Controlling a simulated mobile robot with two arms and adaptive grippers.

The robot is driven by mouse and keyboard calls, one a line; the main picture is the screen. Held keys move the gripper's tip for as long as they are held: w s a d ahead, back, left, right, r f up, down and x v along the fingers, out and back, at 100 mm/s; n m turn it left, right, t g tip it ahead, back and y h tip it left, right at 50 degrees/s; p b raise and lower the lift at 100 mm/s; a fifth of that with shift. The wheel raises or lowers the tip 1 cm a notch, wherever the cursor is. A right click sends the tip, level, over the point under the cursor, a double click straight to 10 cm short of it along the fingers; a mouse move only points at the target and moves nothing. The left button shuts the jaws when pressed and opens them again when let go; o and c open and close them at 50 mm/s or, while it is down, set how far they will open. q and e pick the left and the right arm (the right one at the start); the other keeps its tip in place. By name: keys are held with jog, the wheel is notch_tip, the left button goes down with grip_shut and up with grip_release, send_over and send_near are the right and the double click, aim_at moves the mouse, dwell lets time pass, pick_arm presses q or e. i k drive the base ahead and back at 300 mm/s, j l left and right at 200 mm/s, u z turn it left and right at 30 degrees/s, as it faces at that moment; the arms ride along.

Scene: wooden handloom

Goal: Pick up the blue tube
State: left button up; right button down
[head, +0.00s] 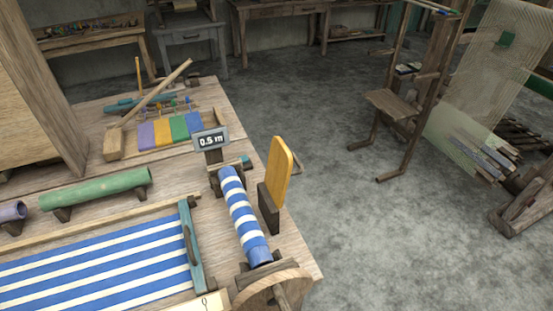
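I see no plain blue tube for certain. A roll of blue and white striped cloth (242,214) lies on a stand near the table's right edge, with a blue end (258,252) nearest me. A green tube (95,189) rests on two small wooden supports at the left. A purple tube (12,212) is cut off by the left edge of the view. Neither of my grippers is in view.
Striped cloth (95,265) lies flat in front, ending at a teal bar (190,247). A sign reading 0.5 m (211,140), a yellow paddle (279,170) and a wooden wheel (272,290) flank the roll. Colored cloths (170,132) lie behind. The floor (340,230) right of the table is clear.

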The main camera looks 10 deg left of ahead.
aim_at(254, 244)
jog(key=l+u, duration=0.15)
jog(key=u, duration=0.25)
jog(key=i+l+u, duration=0.1)
jog(key=u, duration=0.25)
jog(key=l+u, duration=0.25)
jog(key=u, duration=0.15)
jog(key=l+u, duration=0.2)
jog(key=u, duration=0.2)
jog(key=l+u, duration=0.1)
jog(key=l, duration=0.3)
jog(key=k+l+u, duration=0.1)
jog(key=l, duration=0.35)
jog(key=k+l+u, duration=0.1)
jog(key=l, duration=0.3)
jog(key=k+l+u, duration=0.1)
jog(key=l, duration=0.3)
jog(key=k+l+u, duration=0.1)
jog(key=l, duration=0.3)
